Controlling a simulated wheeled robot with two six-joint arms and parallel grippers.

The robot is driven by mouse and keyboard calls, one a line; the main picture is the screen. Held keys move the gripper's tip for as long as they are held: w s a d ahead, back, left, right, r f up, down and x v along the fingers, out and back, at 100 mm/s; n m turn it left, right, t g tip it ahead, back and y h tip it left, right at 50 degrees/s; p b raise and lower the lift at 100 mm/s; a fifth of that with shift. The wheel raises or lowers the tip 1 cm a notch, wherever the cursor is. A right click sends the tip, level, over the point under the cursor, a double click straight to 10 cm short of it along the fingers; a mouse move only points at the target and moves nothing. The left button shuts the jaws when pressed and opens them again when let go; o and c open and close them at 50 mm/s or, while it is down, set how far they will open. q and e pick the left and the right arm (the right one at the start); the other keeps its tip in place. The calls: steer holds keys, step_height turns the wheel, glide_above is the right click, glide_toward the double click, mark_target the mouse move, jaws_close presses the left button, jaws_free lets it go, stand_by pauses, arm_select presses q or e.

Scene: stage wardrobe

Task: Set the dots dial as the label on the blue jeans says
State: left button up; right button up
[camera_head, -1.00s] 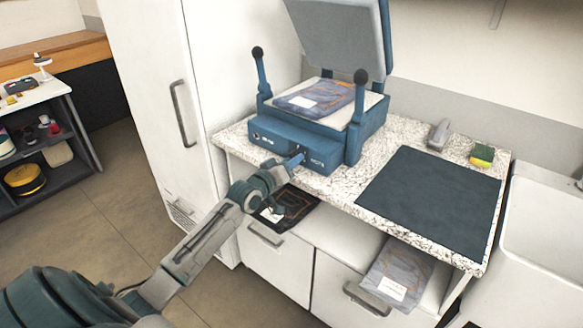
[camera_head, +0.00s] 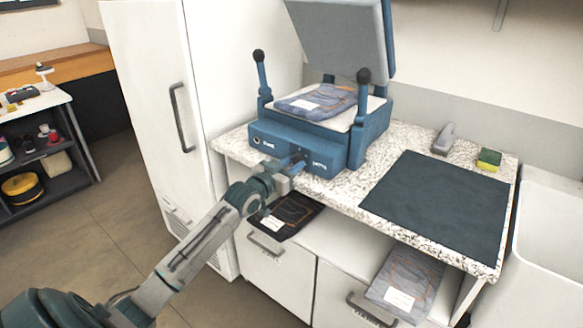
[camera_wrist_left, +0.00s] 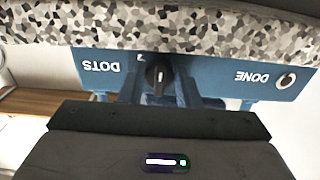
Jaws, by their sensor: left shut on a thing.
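The blue press (camera_head: 300,145) stands on the counter with its lid raised. Folded blue jeans (camera_head: 335,94) with a white label (camera_head: 306,104) lie on its platen; the label's writing is too small to read. The black dots dial (camera_wrist_left: 158,73) sits on the press front beside the word DOTS, with a white pointer line on it. My left gripper (camera_head: 298,163) is at the press front; in the left wrist view its fingers (camera_wrist_left: 160,90) are on either side of the dial, shut on it. The dial's scale is mostly hidden. My right gripper is not in view.
A button (camera_wrist_left: 287,80) marked DONE is on the same panel. Dark jeans (camera_head: 290,213) and grey-blue jeans (camera_head: 405,280) lie on the shelf below the counter. A dark mat (camera_head: 437,203), a grey tool (camera_head: 443,139) and a sponge (camera_head: 489,159) are on the counter's right.

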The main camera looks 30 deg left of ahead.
arm_select(q)
steer(key=shift+f, duration=0.1)
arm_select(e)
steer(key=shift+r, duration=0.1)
arm_select(q)
steer(key=o, duration=1)
steer(key=shift+c, duration=0.2)
steer(key=shift+s, duration=0.2)
steer(key=s+p, duration=0.1)
steer(key=s, duration=0.9)
steer(key=shift+s+a+p, duration=0.2)
steer(key=shift+a+p, duration=0.1)
steer(key=shift+a, duration=0.1)
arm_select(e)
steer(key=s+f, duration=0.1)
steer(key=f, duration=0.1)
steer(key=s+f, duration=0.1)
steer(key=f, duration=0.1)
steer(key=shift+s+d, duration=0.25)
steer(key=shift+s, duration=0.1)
